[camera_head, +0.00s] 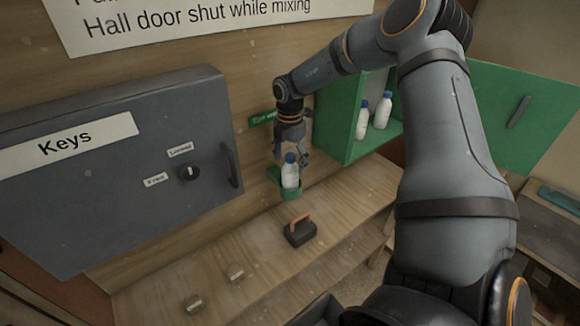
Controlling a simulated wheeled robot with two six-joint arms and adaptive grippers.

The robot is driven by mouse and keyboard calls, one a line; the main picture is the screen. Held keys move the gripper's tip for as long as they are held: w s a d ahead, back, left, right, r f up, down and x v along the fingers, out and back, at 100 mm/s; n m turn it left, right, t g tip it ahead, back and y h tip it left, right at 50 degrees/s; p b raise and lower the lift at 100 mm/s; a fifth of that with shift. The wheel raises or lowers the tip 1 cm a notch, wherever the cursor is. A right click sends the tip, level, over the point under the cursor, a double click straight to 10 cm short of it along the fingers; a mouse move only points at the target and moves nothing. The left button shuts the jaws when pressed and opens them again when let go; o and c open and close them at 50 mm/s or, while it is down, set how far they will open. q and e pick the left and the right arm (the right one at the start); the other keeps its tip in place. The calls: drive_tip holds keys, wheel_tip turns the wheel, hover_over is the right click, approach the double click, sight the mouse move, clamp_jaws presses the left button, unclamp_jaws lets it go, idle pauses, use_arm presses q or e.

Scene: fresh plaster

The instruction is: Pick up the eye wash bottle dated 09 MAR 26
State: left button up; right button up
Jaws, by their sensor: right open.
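A white eye wash bottle (290,175) with a blue cap stands upright in a green holder (289,194) on the wooden wall. My right gripper (291,157) is open, just above and around its cap. I cannot tell whether the fingers touch it. Two similar bottles stand in the open green cabinet: one on the left (362,122) and one on the right (382,112). No date is readable on any bottle. My left gripper is not in view.
A grey Keys cabinet (120,190) with a knob and handle is on the left. Below, a wooden ledge (345,205) bears a dark block with an orange handle (300,231) and two small blocks. The green cabinet door (490,110) stands open at right, behind my right arm.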

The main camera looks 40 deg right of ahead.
sight(290, 173)
drive_tip(key=shift+w+f+b, duration=0.15)
drive_tip(key=shift+f+b, duration=0.2)
drive_tip(key=shift+f, duration=0.45)
wheel_tip(290, 173, down, 4)
drive_tip(key=shift+d+r+b, duration=0.15)
drive_tip(key=shift+r+b, duration=0.1)
drive_tip(key=shift+b, duration=1)
drive_tip(key=shift+f, duration=0.3)
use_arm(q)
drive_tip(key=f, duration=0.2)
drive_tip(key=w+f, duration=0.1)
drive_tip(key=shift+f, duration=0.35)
use_arm(e)
drive_tip(key=shift+r, duration=0.15)
drive_tip(key=c, duration=0.7)
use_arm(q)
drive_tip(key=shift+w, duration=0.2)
use_arm(e)
drive_tip(key=c, duration=0.8)
